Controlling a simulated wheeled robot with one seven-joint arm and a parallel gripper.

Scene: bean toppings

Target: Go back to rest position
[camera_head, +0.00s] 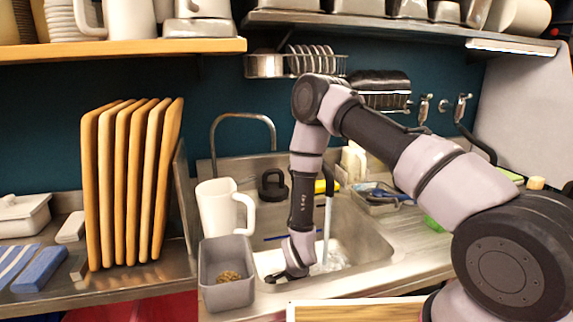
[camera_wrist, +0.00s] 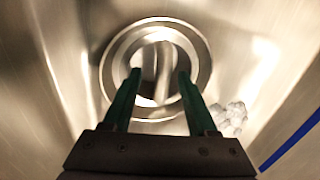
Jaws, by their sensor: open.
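My gripper (camera_wrist: 157,84) is open and empty in the wrist view, its two dark green fingers apart above the sink drain (camera_wrist: 155,68). In the head view my gripper (camera_head: 288,277) is low over the front of the metal sink (camera_head: 362,235), just right of a grey container (camera_head: 228,290). The container holds a small heap of brown beans (camera_head: 229,276). The fingertips are hard to make out in the head view. A small greyish-white clump (camera_wrist: 231,117) lies on the sink floor in the wrist view, right of the fingers.
A white pitcher (camera_head: 216,208) stands behind the grey container. A curved tap (camera_head: 243,118) rises behind the sink. Upright wooden boards (camera_head: 128,185) stand at the left. A wooden shelf (camera_head: 120,50) and a metal shelf (camera_head: 400,28) hang above. A blue strip (camera_wrist: 292,139) shows at the wrist view's right.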

